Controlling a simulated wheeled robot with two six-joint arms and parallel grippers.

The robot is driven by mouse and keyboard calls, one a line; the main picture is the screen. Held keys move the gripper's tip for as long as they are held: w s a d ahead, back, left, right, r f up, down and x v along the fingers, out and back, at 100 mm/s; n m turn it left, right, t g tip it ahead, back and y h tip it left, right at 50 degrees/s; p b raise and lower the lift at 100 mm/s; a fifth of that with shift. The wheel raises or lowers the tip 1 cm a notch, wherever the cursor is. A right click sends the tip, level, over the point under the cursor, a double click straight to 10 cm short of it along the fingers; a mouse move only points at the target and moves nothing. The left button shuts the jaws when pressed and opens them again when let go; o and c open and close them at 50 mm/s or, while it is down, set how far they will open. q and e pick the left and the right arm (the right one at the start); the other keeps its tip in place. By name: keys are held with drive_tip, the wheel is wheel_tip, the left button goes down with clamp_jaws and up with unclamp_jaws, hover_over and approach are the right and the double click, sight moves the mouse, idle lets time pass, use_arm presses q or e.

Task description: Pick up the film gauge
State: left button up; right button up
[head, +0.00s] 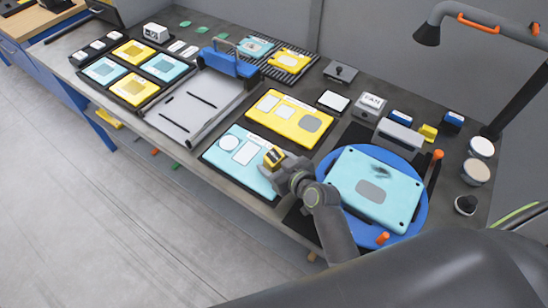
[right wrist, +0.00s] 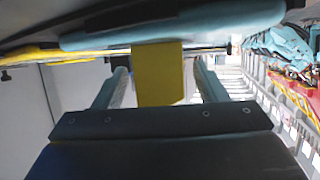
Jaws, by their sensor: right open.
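A small yellow block with a dark face, which I take to be the film gauge (head: 273,156), stands at the front edge area of a light blue panel in the head view. My right gripper (head: 277,166) is right at it, coming from the lower right. In the right wrist view the yellow block (right wrist: 158,78) lies between the two fingers of my open right gripper (right wrist: 160,88), with a gap on both sides. The fingers hide part of the block in the head view. My left gripper is not in view.
The light blue panel (head: 232,165) lies under the gauge, with a yellow panel (head: 289,117) behind it. A blue turntable (head: 419,219) carrying a light blue plate (head: 374,190) is close on the right. A grey lamp (head: 483,22) arches over the back right.

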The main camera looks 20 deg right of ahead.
drive_tip(key=shift+w+a+f, duration=0.15)
drive_tip(key=shift+w+f, duration=0.1)
drive_tip(key=shift+w, duration=0.3)
drive_tip(key=c, duration=1.2)
drive_tip(key=shift+r, duration=0.1)
